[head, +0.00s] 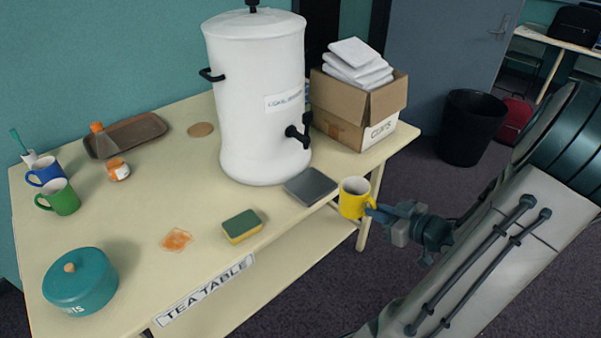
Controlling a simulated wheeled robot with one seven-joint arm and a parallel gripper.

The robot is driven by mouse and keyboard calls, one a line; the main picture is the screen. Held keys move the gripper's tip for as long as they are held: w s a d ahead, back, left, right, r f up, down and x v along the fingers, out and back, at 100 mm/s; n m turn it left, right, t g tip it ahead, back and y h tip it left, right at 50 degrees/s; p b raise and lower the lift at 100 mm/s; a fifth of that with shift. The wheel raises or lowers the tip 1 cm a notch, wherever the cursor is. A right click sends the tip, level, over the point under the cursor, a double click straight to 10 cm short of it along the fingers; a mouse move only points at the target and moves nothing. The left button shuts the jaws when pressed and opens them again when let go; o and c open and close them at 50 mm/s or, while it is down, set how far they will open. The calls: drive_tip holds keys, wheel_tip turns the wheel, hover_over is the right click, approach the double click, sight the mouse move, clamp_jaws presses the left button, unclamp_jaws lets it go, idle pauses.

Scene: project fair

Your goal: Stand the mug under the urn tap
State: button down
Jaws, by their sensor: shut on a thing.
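A yellow mug (352,204) with a pale inside is upright at the right front edge of the tea table. My gripper (372,208) is shut on the mug at its right side, by the handle. The fingertips are partly hidden against the mug. The white urn (255,130) stands towards the back of the table. Its black tap (299,132) faces right and forward. A dark grey flat tray (310,187) lies on the table below the tap, just left of the mug. Whether the mug touches the table edge, I cannot tell.
A cardboard box (340,128) of folded white cloths stands right of the urn. A green and yellow sponge (242,226) and an orange stain (176,239) lie in front. A teal pot (80,282), blue mug (46,170) and green mug (59,197) are at left.

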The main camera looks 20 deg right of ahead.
sight(344, 185)
drive_tip(key=w+a, duration=0.1)
drive_tip(key=w, duration=0.3)
drive_tip(key=w+a, duration=0.2)
drive_tip(key=w, duration=0.2)
drive_tip(key=w+a, duration=0.1)
drive_tip(key=w, duration=0.3)
drive_tip(key=shift+w+a, duration=0.15)
drive_tip(key=shift+w, duration=0.15)
drive_tip(key=x, duration=0.4)
drive_tip(key=shift+w+a+r, duration=0.1)
drive_tip(key=shift+w+r, duration=0.05)
drive_tip(key=shift+w, duration=0.15)
drive_tip(key=shift+s+f, duration=0.15)
drive_tip(key=shift+f, duration=0.1)
drive_tip(key=shift+f, duration=0.2)
drive_tip(key=c, duration=1.5)
unclamp_jaws()
drive_tip(key=shift+o, duration=0.2)
